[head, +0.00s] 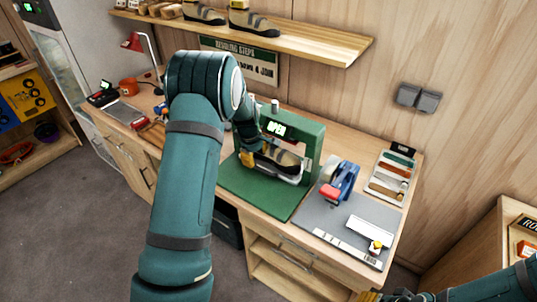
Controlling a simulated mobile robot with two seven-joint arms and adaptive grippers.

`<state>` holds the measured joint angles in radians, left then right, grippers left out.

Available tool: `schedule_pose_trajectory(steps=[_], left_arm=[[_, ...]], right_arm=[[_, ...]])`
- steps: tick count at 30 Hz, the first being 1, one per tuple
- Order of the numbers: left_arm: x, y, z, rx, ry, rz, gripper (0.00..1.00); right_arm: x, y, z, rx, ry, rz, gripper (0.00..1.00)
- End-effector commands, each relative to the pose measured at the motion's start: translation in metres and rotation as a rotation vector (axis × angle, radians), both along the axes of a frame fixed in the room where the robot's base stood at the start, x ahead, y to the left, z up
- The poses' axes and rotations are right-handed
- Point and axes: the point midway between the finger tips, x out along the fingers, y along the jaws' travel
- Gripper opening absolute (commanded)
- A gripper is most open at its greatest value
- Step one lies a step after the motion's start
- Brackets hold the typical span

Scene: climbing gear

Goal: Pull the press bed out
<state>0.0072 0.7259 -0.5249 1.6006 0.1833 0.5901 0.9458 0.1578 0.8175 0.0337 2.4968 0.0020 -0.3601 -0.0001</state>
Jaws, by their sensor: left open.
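The green press (312,142) stands on the workbench with a lit display reading "OPEN". Inside its frame, a dark and tan climbing shoe (285,157) rests on the pale press bed (290,178), low in the opening. My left arm reaches over the bench, and my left gripper (250,157) is at the left front of the press, close to the bed's left end. Its jaws are open; a yellow fingertip shows, and the arm hides part of the rest. I cannot tell whether it touches the bed. My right gripper (378,295) is at the bottom edge, mostly cut off.
A green mat (262,195) lies before the press. Right of it are a blue tape dispenser (340,180), a grey mat (325,215) with a white block, and a tray of tools (388,178). A shelf with shoes (310,42) hangs above. A red lamp (133,42) stands left.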

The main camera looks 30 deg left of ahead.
Motion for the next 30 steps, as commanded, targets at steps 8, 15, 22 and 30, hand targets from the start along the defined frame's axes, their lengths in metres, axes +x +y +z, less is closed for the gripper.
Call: schedule_pose_trajectory(steps=[8,15,22,30], left_arm=[[0.003,0.001,-0.013,-0.001,0.003,0.005,0.42],[0.009,0.000,-0.050,-0.001,0.002,0.005,0.42],[0.014,0.000,-0.070,0.000,0.000,0.004,0.42],[0.014,0.000,-0.072,0.000,-0.001,0.004,0.42]], right_arm=[[-0.001,0.000,0.001,0.000,0.001,-0.001,0.47],[-0.001,0.000,0.001,0.000,0.001,0.000,0.47],[0.000,0.000,0.002,0.000,0.001,0.000,0.47],[0.000,0.000,0.002,0.000,0.001,0.000,0.47]])
